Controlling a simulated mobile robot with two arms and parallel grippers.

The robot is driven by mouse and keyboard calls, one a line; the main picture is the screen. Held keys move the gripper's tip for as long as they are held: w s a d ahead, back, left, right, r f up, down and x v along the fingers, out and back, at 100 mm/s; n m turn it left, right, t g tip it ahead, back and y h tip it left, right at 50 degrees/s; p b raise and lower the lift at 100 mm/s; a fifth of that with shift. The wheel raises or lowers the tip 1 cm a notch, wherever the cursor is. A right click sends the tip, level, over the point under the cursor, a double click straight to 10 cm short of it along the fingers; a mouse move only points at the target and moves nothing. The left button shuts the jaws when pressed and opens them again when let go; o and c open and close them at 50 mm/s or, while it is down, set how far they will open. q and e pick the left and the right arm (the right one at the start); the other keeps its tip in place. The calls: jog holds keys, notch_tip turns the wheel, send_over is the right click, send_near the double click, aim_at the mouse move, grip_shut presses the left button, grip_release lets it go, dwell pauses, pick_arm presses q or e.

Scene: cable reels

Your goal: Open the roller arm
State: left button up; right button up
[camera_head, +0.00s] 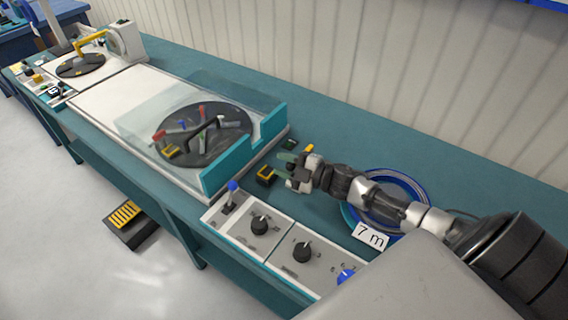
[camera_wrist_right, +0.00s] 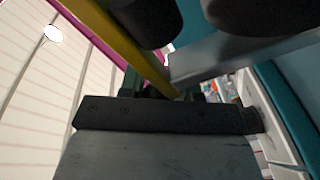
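A small black-and-yellow measuring unit (camera_head: 266,176) stands on the teal bench, just right of the reel machine. I take it to be the one with the roller arm, but the arm itself is hard to make out. My right gripper (camera_head: 284,166) is right beside it, its greenish fingertips apart. The right wrist view shows a yellow bar (camera_wrist_right: 121,42), a grey bar (camera_wrist_right: 240,57) and dark round parts (camera_wrist_right: 148,20) close in front of my gripper (camera_wrist_right: 168,92). Whether the fingers touch anything cannot be seen. My left gripper is not in view.
The machine has a dark reel disc (camera_head: 240,128) under a clear cover and a teal end wall (camera_head: 228,168). A control panel (camera_head: 262,232) with knobs lies in front. A blue cable coil (camera_head: 424,190) with a "7 m" card (camera_head: 370,236) lies under my right arm. A wall runs behind.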

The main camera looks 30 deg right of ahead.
grip_shut()
jog(key=shift+d+r, duration=0.1)
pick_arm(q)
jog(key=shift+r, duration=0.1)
pick_arm(e)
jog(key=shift+r, duration=0.1)
